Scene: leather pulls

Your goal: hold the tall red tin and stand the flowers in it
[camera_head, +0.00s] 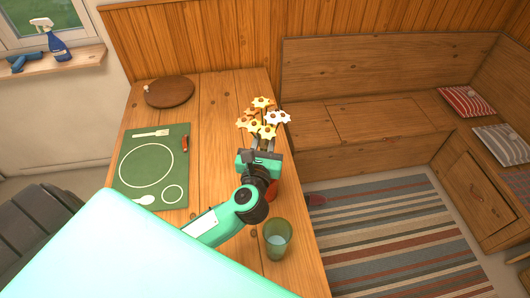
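A bunch of flowers (265,118) in white, yellow and orange shows just beyond the fingertips of my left gripper (269,145). The gripper is above the right side of the table, and its fingers overlap the stems in the view. I cannot tell whether they are closed on the stems. A small red patch (272,190), probably the tall red tin, shows beside my wrist near the table's right edge. Most of it is hidden behind my gripper and wrist. My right gripper is not in view.
A clear greenish glass (278,240) stands near the table's right edge, close to my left arm. A round brown board (170,92) lies at the back left. The table (225,100) is bare between board and flowers.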

